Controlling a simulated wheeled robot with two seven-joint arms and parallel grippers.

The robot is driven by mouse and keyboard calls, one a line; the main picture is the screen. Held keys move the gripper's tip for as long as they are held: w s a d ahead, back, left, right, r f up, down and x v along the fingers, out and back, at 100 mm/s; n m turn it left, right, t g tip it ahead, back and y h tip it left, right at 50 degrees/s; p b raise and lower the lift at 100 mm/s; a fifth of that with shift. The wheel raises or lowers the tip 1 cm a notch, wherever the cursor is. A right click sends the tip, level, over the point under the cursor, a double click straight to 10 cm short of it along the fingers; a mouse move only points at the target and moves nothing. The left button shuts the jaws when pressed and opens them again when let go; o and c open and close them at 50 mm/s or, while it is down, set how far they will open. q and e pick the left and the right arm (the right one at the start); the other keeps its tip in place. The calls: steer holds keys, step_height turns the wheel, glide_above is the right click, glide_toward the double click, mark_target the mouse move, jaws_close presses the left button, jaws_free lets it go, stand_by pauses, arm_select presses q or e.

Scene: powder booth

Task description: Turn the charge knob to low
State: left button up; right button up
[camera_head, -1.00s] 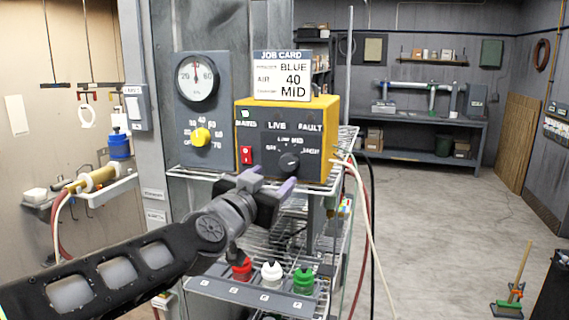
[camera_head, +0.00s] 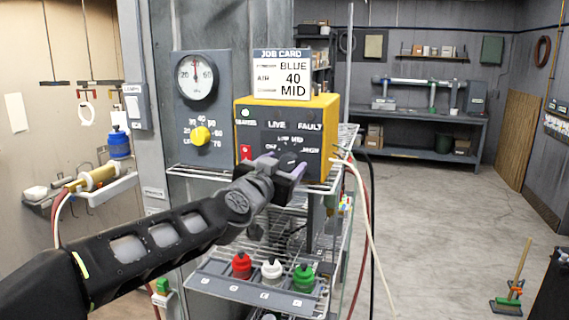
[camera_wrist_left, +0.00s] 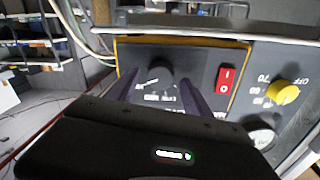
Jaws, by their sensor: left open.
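The charge knob (camera_head: 290,158) is a dark round knob on the black front panel of the yellow charge unit (camera_head: 331,130). Labels LOW, MID and HIGH stand around it, and its pointer is too small to read surely. My left gripper (camera_head: 284,168) is open just in front of the knob, its purple fingers partly covering the panel below. In the left wrist view, which sees the panel upside down, the knob (camera_wrist_left: 160,73) shows between the two spread fingers (camera_wrist_left: 160,86). I cannot tell whether they touch it. My right gripper is not in view.
A red switch (camera_head: 246,152) sits left of the knob. A gauge panel with a yellow knob (camera_head: 201,136) stands beside the unit. A job card (camera_head: 281,75) reading BLUE, 40, MID stands on top. Hoses (camera_head: 361,200) hang at right; bottles (camera_head: 272,269) stand below.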

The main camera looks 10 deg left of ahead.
arm_select(q)
steer(key=shift+w, duration=0.35)
jaws_close()
stand_by(0.4)
